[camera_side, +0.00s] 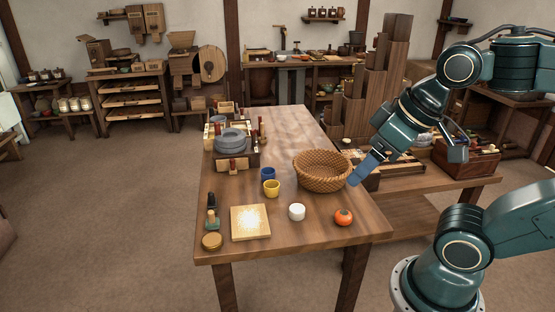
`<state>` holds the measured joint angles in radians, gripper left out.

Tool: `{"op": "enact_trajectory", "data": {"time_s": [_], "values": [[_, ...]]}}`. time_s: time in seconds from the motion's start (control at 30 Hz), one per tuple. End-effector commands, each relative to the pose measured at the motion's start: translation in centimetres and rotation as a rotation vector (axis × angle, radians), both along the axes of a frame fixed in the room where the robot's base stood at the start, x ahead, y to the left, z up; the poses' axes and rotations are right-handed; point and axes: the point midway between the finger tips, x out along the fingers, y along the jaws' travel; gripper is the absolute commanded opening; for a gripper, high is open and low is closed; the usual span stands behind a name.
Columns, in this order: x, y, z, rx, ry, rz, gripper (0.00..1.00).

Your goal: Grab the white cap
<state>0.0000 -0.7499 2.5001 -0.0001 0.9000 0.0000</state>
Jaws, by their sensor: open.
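The white cap (297,211) is a small, short cylinder standing on the wooden table near its front.
Around the cap on the table (235,188) are a wicker basket (318,182), an orange-red fruit (343,217), a yellow cup (272,189), a blue cup (267,174), a pale square board (250,223), a round lid (211,241) and a grey quern (231,140).

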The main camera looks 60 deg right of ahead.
Motion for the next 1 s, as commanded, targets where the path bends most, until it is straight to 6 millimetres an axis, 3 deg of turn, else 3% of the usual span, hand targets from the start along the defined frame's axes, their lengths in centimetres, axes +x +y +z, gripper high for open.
{"op": "enact_trajectory", "data": {"time_s": [0.47,0.67,1.0], "values": [[1.1,-0.3,0.2,0.019,0.019,-0.052,0.73],[3.7,-1.1,0.4,0.062,0.058,-0.172,0.73],[9.7,-3.6,-0.5,0.152,0.139,-0.451,0.73]]}}
